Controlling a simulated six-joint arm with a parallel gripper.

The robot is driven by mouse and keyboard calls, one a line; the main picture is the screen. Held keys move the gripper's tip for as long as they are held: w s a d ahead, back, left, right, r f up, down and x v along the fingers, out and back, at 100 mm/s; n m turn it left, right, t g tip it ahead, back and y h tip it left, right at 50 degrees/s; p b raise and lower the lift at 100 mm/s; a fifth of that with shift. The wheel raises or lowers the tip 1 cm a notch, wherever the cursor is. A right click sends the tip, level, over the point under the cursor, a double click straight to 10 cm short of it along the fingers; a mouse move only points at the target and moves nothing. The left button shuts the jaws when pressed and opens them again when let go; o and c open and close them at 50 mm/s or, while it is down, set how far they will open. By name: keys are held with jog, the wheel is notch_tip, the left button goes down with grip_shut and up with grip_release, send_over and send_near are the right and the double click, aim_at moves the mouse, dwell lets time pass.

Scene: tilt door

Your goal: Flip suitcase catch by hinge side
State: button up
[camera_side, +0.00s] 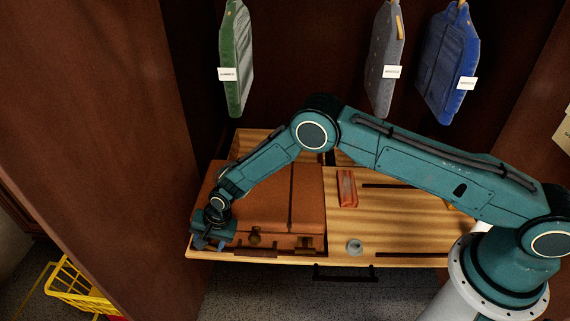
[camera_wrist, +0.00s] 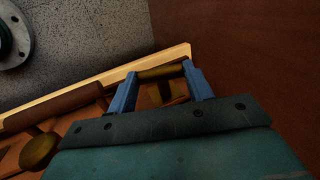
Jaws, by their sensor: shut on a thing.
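A brown suitcase (camera_side: 275,205) lies flat on a wooden drawer or tray. Its front side carries a brass round knob (camera_side: 255,237), a dark handle strip (camera_side: 257,253) and a brass catch at the right (camera_side: 305,242). My gripper (camera_side: 208,246) is at the suitcase's front left corner and hides the fittings there. In the wrist view, my gripper's two blue fingers (camera_wrist: 160,71) are on either end of a brass bar (camera_wrist: 160,73), part of a catch, and are shut on it. The round knob (camera_wrist: 40,151) and handle (camera_wrist: 52,108) show at left.
A wooden rim (camera_wrist: 105,79) runs close beyond the fingers, and a dark red wall (camera_wrist: 240,50) stands at right. On the wood lie an orange-red item (camera_side: 347,188) and a grey ring (camera_side: 354,246).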

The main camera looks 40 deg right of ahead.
jog(key=shift+s+f, duration=0.1)
jog(key=shift+s, duration=0.05)
dwell(0.3)
jog(key=o, duration=1)
jog(key=shift+d+v, duration=0.1)
jog(key=shift+v, duration=3.35)
jog(key=shift+d+v, duration=0.15)
jog(key=shift+v, duration=3.3)
jog(key=shift+s+f, duration=0.1)
jog(key=shift+s, duration=0.1)
